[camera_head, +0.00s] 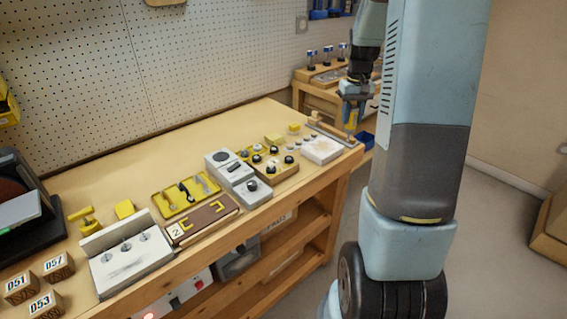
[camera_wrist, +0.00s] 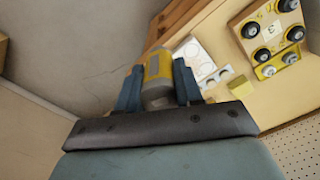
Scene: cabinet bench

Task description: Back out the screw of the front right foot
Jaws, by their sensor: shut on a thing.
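My gripper (camera_head: 353,98) is beyond the right end of the bench in the head view, high over its far corner. In the wrist view, the blue fingers of my gripper (camera_wrist: 157,76) are shut on a yellow and grey cylindrical tool (camera_wrist: 158,68). The tool (camera_head: 351,117) hangs below the fingers in the head view; its tip is hard to make out. A tan board with several round black feet (camera_head: 267,161) sits on the bench, left of my gripper and apart from it. The board (camera_wrist: 262,14) also shows at upper right in the wrist view. Individual screws are too small to tell.
A white block (camera_head: 321,150) lies right of the board. A second wooden stand (camera_head: 318,74) with blue-topped items is behind. The bench's back strip is mostly clear.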

